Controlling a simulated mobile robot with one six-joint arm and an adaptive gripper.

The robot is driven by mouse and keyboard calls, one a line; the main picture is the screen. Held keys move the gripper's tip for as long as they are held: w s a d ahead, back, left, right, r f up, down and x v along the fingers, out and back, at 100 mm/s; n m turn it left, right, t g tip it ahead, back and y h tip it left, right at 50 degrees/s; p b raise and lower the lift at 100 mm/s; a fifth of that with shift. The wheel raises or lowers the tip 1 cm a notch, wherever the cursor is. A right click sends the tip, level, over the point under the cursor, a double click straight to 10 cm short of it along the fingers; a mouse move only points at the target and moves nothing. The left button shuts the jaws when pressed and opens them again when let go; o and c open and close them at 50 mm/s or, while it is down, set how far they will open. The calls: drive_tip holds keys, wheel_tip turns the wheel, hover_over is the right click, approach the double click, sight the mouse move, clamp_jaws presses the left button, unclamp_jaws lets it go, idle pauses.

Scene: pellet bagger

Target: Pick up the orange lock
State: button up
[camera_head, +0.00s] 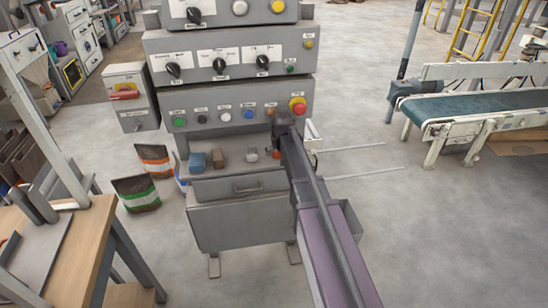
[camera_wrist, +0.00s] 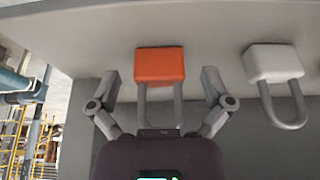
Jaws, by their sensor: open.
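The orange lock (camera_wrist: 160,62) shows in the wrist view as an orange block with a grey shackle, on the light grey shelf surface. My gripper (camera_wrist: 160,80) is open, with one finger on each side of the lock and a gap on both sides. The shackle points toward my palm. In the head view the orange lock (camera_head: 276,154) is a small patch on the cabinet's shelf, partly hidden by my arm. My gripper (camera_head: 282,132) is at the shelf there, its fingers not clear.
A white lock (camera_wrist: 273,62) lies close beside the orange one. A blue block (camera_head: 197,162) and a brown block (camera_head: 218,158) sit farther left on the shelf. The control panel (camera_head: 235,115) with buttons rises behind. A conveyor (camera_head: 470,107) stands at right.

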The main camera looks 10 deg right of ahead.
idle(0.6)
drive_tip(key=c, duration=1.2)
